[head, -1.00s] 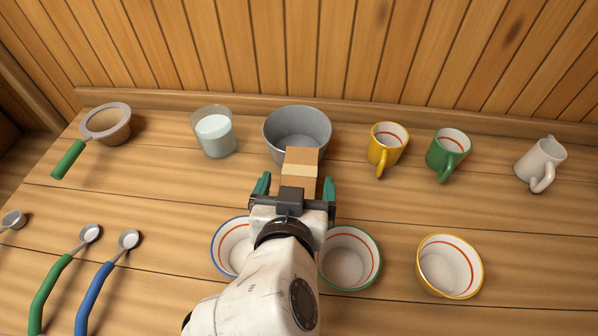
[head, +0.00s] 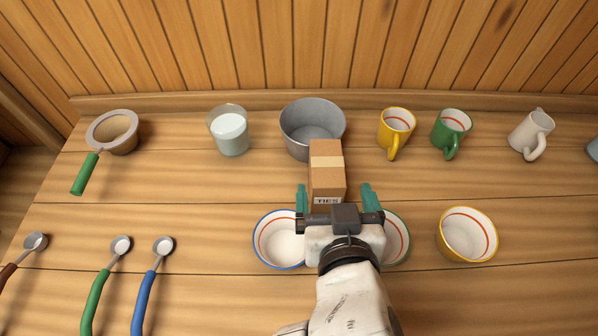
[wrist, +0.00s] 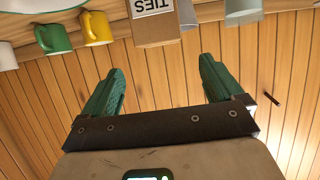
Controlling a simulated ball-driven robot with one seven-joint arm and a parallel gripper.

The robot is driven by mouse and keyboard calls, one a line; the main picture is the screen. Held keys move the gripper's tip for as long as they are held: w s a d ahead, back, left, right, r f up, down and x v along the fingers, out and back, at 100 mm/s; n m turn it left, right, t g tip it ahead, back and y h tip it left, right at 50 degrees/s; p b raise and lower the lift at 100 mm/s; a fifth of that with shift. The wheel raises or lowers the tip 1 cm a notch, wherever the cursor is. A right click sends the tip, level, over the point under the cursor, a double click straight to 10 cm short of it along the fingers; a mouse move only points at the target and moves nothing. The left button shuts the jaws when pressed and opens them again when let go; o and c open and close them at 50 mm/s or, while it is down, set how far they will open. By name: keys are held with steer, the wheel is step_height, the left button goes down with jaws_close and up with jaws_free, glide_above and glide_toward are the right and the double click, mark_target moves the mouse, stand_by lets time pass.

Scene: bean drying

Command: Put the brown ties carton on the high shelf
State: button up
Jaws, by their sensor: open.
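The brown ties carton (head: 327,170) stands upright on the wooden counter just in front of the grey pot (head: 312,127). It has a pale tape strip and a TIES label. My gripper (head: 334,187) is open, one green finger to each side of the carton in the head view. The wrist view is upside down; there the carton (wrist: 153,28) lies beyond the open fingertips of my gripper (wrist: 162,65), not between them. Nothing is held. My gripper hides part of the carton's lower front. No high shelf is in view.
Bowls with blue (head: 280,240), green (head: 399,240) and yellow (head: 468,235) rims stand near my wrist. Yellow (head: 396,128), green (head: 451,130) and white (head: 531,133) mugs stand right. A glass (head: 229,132), a sieve (head: 113,130) and ladles are left. A plank wall (head: 300,50) closes the back.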

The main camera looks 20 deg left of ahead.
mark_target(328, 165)
steer(key=p+x, duration=0.1)
steer(key=x, duration=0.5)
steer(key=shift+w+a, duration=0.1)
steer(key=shift+w, duration=0.15)
steer(key=shift+p+x, duration=0.45)
steer(key=shift+x, duration=1.7)
steer(key=shift+f, duration=0.1)
jaws_close()
steer(key=shift+r, duration=0.45)
step_height(328, 165, up, 2)
steer(key=shift+r+b, duration=0.1)
steer(key=shift+b, duration=0.3)
steer(key=s+r, duration=0.1)
steer(key=r, duration=0.1)
steer(key=s+d+r, duration=0.1)
steer(key=s+r, duration=0.1)
steer(key=s+d+r, duration=0.1)
steer(key=s+r, duration=0.1)
steer(key=shift+r, duration=0.2)
steer(key=d+p+v, duration=0.1)
steer(key=p+v, duration=0.1)
steer(key=v, duration=0.7)
steer(key=shift+p, duration=0.4)
